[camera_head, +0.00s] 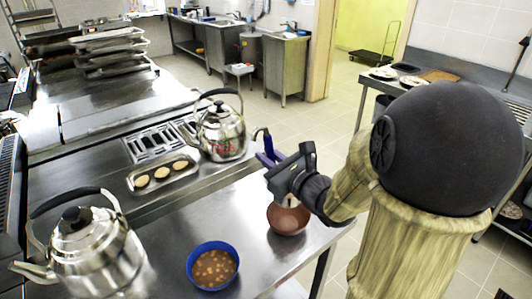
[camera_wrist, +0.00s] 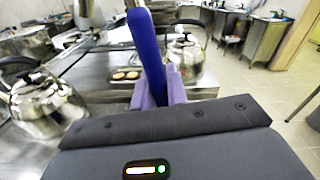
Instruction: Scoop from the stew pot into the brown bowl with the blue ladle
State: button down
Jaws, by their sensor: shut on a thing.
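The stew pot (camera_head: 195,283) is a blue round vessel at the front of the steel counter, with brown stew and pale chunks in it. The brown bowl (camera_head: 281,227) stands to its right near the counter's edge, partly behind my gripper. My gripper (camera_head: 270,156) is above and just behind the brown bowl in the head view. In the wrist view my gripper's purple fingers (camera_wrist: 159,92) are shut on the blue ladle (camera_wrist: 144,45), whose handle rises between them. The ladle's scoop end is not visible, so I cannot tell whether it holds stew.
A steel kettle (camera_head: 90,250) stands left of the stew pot. Another kettle (camera_head: 220,135) stands behind, beside a tray (camera_head: 184,182) with several round patties and a slotted metal rack (camera_head: 150,146). Stacked trays (camera_head: 110,50) are at the back left.

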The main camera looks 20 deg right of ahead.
jog(key=w+d+r+m+p, duration=0.1)
jog(key=w+d+m+p, duration=0.1)
jog(key=d+m+p, duration=0.5)
jog(key=w+d+r+m+p, duration=0.1)
jog(key=w+d+m+p, duration=0.2)
jog(key=d+p, duration=0.5)
jog(key=w+d+f+m+p, duration=0.2)
jog(key=d+f+m, duration=0.2)
jog(key=f+m, duration=0.1)
jog(key=w+d+f+m+p, duration=0.2)
jog(key=d+f+m, duration=0.3)
jog(key=f, duration=0.3)
jog(key=shift+d+m+y+p, duration=0.2)
jog(key=shift+m+y+p, duration=0.2)
jog(key=shift+m+p, duration=0.25)
dwell(1.4)
jog(key=shift+r, duration=0.1)
dwell(0.4)
dwell(1.2)
